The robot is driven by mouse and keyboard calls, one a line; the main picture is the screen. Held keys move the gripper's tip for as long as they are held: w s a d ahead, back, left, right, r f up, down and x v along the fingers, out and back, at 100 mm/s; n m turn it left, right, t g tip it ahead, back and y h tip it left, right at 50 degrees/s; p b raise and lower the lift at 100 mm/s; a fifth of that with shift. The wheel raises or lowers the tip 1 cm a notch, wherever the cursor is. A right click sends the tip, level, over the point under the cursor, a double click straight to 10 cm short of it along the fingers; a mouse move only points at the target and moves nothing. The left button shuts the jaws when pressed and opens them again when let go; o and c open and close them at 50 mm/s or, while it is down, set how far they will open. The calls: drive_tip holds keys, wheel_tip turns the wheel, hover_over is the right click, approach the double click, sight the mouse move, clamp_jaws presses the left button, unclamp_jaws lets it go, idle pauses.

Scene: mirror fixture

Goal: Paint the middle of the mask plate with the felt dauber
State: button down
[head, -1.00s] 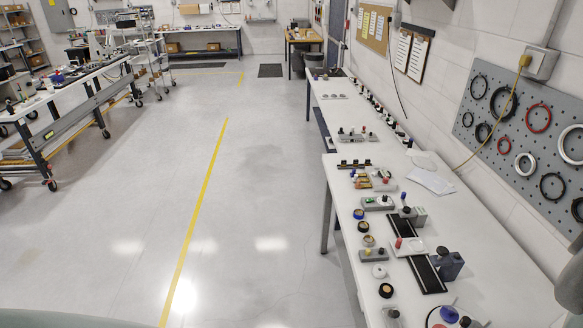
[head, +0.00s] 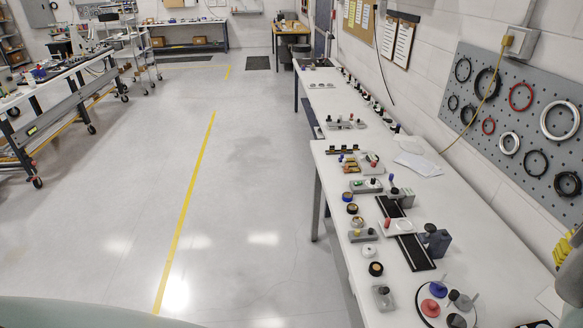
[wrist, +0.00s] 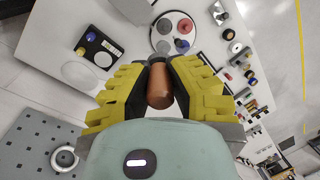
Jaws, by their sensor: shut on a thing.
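My gripper (wrist: 158,84), with yellow fingers, is shut on an orange-brown rounded cylinder (wrist: 159,90) in the wrist view. It looks like the handle of the felt dauber; its felt end cannot be made out. The yellow fingers (head: 566,250) show only partly at the right edge of the head view. I cannot tell for certain which thing is the mask plate. A white plate (head: 397,228) sits across the black rail on the bench in the head view. The gripper is apart from this plate.
A round white tray (head: 422,308) with red, blue and grey knobbed pieces stands at the bench's near end; the wrist view shows it too (wrist: 157,48). A dark block (wrist: 101,49) is to its left there. Small fixtures line the bench (head: 482,235). A pegboard (head: 520,110) hangs behind.

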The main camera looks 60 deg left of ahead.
drive_tip(key=shift+s+f, duration=0.1)
drive_tip(key=shift+f, duration=0.25)
drive_tip(key=shift+a, duration=0.1)
drive_tip(key=shift+s+f, duration=0.2)
drive_tip(key=shift+f, duration=0.15)
drive_tip(key=shift+f+n+b, duration=0.3)
drive_tip(key=shift+f+b, duration=0.05)
drive_tip(key=shift+b, duration=0.05)
drive_tip(key=shift+f, duration=0.3)
